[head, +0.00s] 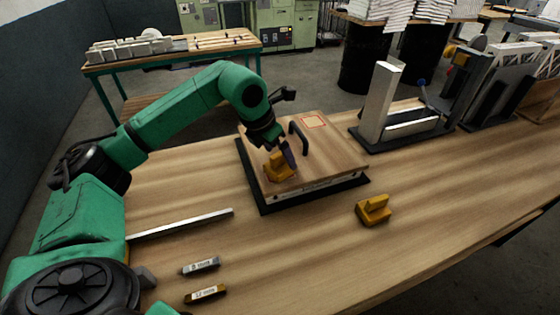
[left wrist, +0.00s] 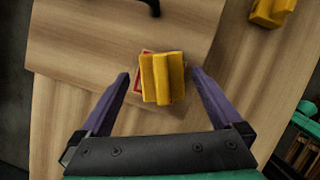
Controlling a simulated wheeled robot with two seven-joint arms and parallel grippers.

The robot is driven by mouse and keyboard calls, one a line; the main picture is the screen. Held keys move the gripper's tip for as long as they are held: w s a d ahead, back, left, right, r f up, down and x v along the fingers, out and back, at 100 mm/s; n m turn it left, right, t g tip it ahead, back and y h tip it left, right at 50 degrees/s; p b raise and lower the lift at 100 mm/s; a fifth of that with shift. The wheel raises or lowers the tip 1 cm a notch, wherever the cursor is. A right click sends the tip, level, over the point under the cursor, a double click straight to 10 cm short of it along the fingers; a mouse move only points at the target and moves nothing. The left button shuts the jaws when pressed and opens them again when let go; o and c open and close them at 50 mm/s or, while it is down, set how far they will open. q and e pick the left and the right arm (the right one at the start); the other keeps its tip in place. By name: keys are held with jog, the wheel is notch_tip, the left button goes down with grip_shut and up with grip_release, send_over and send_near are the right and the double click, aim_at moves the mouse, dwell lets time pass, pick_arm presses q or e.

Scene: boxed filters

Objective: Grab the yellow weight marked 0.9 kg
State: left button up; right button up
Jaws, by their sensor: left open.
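Two yellow weights are in view, and I cannot read a mass on either. One yellow weight (head: 280,170) sits on the wooden lid of a flat box, over a red-outlined mark. The other yellow weight (head: 373,210) stands on the table to the right of the box. My left gripper (head: 287,158) is over the weight on the lid. In the left wrist view my left gripper (left wrist: 160,76) is open, with one purple finger on each side of that weight (left wrist: 162,80) and gaps between. The other weight (left wrist: 271,10) shows at the top right there. My right gripper is out of view.
The box lid (head: 335,150) has a dark handle (head: 298,137) just beside my gripper and a second red-outlined mark (head: 313,120). A metal upright fixture (head: 382,102) stands behind right. A metal bar (head: 182,224) and two small labelled blocks (head: 201,265) lie front left. The table's front right is clear.

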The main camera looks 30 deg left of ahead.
aim_at(284, 162)
pick_arm(q)
jog(key=shift+p+x, duration=0.55)
jog(key=shift+x, duration=1.35)
jog(key=shift+d, duration=0.1)
grip_shut()
jog(key=shift+w+r, duration=0.1)
jog(key=shift+r, duration=0.05)
